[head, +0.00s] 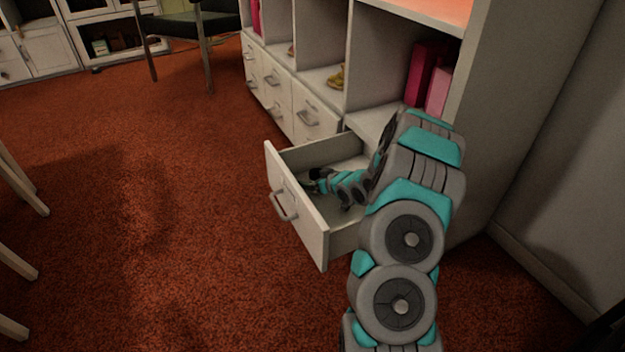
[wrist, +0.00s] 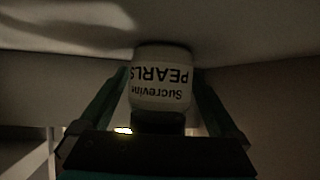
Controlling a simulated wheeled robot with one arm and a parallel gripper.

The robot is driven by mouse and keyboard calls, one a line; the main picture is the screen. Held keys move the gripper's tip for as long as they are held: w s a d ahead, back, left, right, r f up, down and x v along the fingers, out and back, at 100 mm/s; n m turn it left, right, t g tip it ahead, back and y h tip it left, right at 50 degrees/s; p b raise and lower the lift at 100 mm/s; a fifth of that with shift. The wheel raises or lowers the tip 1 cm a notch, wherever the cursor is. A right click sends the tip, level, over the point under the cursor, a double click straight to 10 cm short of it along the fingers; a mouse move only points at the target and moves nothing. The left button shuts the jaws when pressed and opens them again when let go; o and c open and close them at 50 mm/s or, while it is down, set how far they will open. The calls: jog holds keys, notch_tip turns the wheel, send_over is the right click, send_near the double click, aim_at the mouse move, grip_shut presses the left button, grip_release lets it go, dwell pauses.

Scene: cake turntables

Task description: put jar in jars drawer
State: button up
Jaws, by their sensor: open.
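The jar (wrist: 160,95) is pale, with dark lettering reading "Sucrevine PEARLS" upside down in the wrist view. A dark band, perhaps its lid, shows at its lower end in the picture. My gripper (head: 313,181) reaches down inside the open drawer (head: 297,214). In the wrist view my gripper (wrist: 158,84) is open, with one finger on each side of the jar. I cannot tell whether either finger touches it. The jar appears to be against a pale surface inside the drawer. In the head view I cannot make out the jar clearly.
The drawer is pulled out from a white cabinet (head: 358,69) with shelves above and closed drawers (head: 270,82) to the left. Pink boxes (head: 425,75) stand on a shelf near my arm. A wall (head: 560,150) is at the right.

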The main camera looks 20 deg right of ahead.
jog(key=v, duration=0.7)
jog(key=shift+s+p, duration=0.2)
jog(key=shift+p, duration=0.15)
jog(key=shift+r, duration=0.1)
